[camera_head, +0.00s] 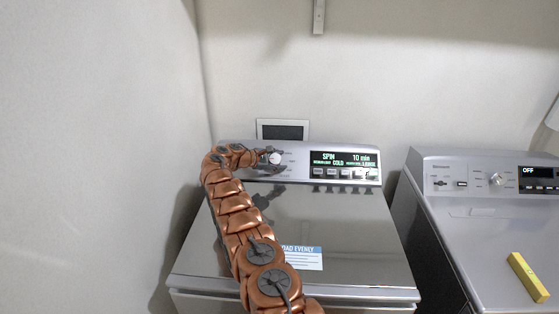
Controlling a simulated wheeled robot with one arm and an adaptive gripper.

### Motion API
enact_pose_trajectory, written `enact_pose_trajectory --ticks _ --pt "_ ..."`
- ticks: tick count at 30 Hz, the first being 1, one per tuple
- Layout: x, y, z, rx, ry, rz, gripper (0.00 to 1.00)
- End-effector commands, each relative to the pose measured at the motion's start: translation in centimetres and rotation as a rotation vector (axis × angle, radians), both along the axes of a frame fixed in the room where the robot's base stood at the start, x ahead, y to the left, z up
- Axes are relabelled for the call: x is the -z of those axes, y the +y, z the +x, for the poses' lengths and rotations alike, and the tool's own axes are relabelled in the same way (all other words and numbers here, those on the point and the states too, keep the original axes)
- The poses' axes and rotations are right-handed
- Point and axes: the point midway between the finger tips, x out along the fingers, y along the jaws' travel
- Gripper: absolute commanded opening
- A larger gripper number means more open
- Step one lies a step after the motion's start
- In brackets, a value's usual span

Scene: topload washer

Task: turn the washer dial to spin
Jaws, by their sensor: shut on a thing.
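The washer (345,245) is a grey top-loader with its lid down. Its control panel (302,155) runs along the back. The round, light dial (275,158) is on the panel's left part. My gripper (271,159) reaches it from the left, with dark fingers shut around the dial. The fingers and arm hide part of the dial and its markings. The lit display (343,160) right of the dial reads "SPIN", "COLD" and "10 min" in green.
A second machine (475,225) stands to the right, with its own knob (496,180) and a display reading "OFF". A yellow block (528,277) lies on its top. A label reading "LOAD EVENLY" (303,258) is on the washer lid. Walls close in at left and back.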

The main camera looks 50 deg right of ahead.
Motion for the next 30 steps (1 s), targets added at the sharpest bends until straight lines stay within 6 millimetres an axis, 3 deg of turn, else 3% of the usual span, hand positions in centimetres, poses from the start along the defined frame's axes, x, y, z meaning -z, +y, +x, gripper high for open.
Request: enact_pose_trajectory --ticks 9,10,16,30 --pt "0.02 0.06 0.01 0.001 0.000 0.001 0.19" --pt "0.02 0.06 0.01 0.001 0.000 0.001 0.54" --pt "0.03 0.02 0.00 0.001 0.000 0.001 0.74" --pt "-0.14 0.60 0.19 0.000 0.002 0.001 0.74"
